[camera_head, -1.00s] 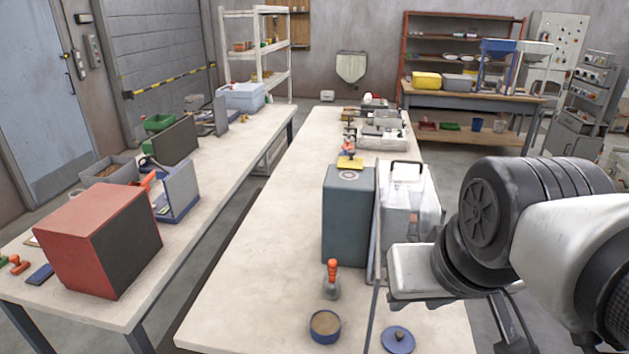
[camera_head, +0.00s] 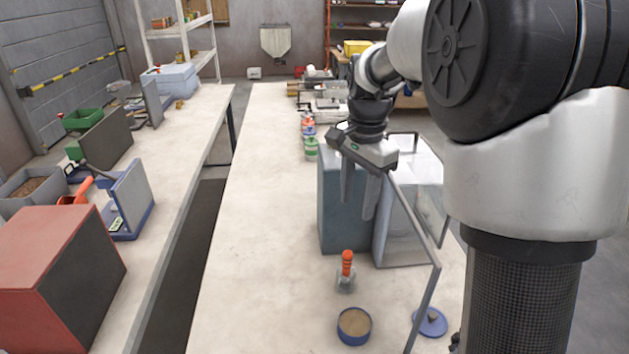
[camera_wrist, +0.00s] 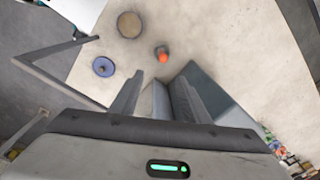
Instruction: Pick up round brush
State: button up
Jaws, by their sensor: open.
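The likely round brush (camera_head: 346,272) has an orange ribbed handle and a pale grey lower part. It stands upright on the near part of the middle table (camera_head: 265,190). In the wrist view the orange handle (camera_wrist: 163,55) shows end-on, just beyond the fingertips. My gripper (camera_head: 358,198) is open and empty, fingers pointing down. It is higher than the brush and farther back, in front of the dark grey box (camera_head: 338,225). The gripper also shows in the wrist view (camera_wrist: 160,80). A gap separates it from the brush.
A blue round tin (camera_head: 354,328) with brown contents stands in front of the brush. A blue lid (camera_head: 430,321) lies to the right. A clear-panelled frame (camera_head: 415,225) stands beside the grey box. The table left of the brush is clear.

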jog(key=m, duration=0.2)
send_over(347, 261)
jog(key=w, duration=0.2)
notch_tip(347, 261, down, 4)
jog(key=shift+g, duration=0.4)
jog(key=f, duration=0.7)
jog(key=d+f, duration=0.1)
jog(key=f, duration=0.3)
jog(key=shift+b, duration=0.3)
jog(key=shift+a+f, duration=0.1)
jog(key=shift+f, duration=0.45)
jog(key=f, duration=0.4)
jog(key=shift+s+a+f, duration=0.1)
jog(key=shift+s+a, duration=0.1)
jog(key=shift+s, duration=0.15)
jog(key=shift+f, duration=0.5)
grip_shut()
